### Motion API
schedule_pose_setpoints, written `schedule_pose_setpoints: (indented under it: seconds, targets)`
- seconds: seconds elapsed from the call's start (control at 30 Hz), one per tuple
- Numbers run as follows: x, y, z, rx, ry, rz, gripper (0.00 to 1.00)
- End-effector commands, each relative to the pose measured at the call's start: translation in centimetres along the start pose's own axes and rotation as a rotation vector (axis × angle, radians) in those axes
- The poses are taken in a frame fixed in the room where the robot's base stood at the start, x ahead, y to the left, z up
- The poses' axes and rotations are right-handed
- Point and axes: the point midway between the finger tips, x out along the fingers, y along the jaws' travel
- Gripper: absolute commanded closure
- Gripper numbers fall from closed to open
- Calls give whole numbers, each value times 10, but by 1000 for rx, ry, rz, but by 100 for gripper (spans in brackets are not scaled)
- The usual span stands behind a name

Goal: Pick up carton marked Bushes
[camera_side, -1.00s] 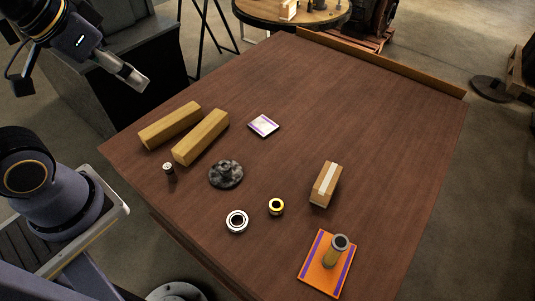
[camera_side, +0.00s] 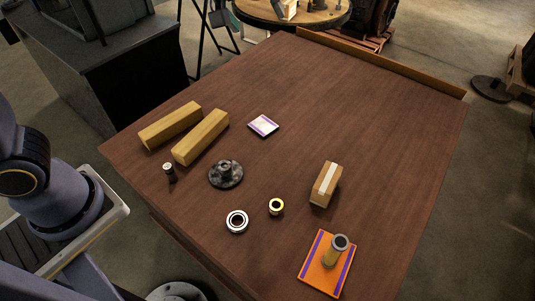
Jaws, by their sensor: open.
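A small brown carton (camera_side: 325,185) with a pale strip along its top stands right of the middle of the table. No marking on it can be read at this size, so I cannot tell whether it says Bushes. It stands apart from everything else, and nothing covers it. My gripper cannot be made out in this view. A small blue-grey shape shows at the top edge, left of the round table, but I cannot tell what it is.
Left of the carton are a yellow-rimmed ring (camera_side: 276,207), a bearing ring (camera_side: 237,221) and a dark flanged part (camera_side: 226,173). An orange pad (camera_side: 314,274) bearing a cylinder (camera_side: 336,251) lies nearer. Two wooden blocks (camera_side: 201,137) lie left. The table's far right is clear.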

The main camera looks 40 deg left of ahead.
Motion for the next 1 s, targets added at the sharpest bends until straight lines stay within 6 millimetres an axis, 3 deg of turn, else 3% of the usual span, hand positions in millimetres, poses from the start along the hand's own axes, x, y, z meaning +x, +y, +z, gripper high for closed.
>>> schedule_pose_setpoints:
  seconds: [0.03, 0.1, 0.23, 0.3, 0.4, 0.5, 0.6, 0.67, 1.0]
  targets:
    - [33, 22, 13, 20, -24, -18, 14]
    - [74, 48, 35, 46, -43, -40, 14]
    - [146, 83, 96, 153, -75, -89, 14]
    - [177, 92, 134, 235, -92, -120, 14]
    - [209, 91, 183, 341, -118, -164, 14]
    - [227, 82, 221, 416, -143, -202, 14]
    - [233, 80, 241, 451, -156, -209, 14]
    - [238, 80, 243, 455, -157, -205, 14]
    - [312, 61, 251, 453, -159, -207, 14]
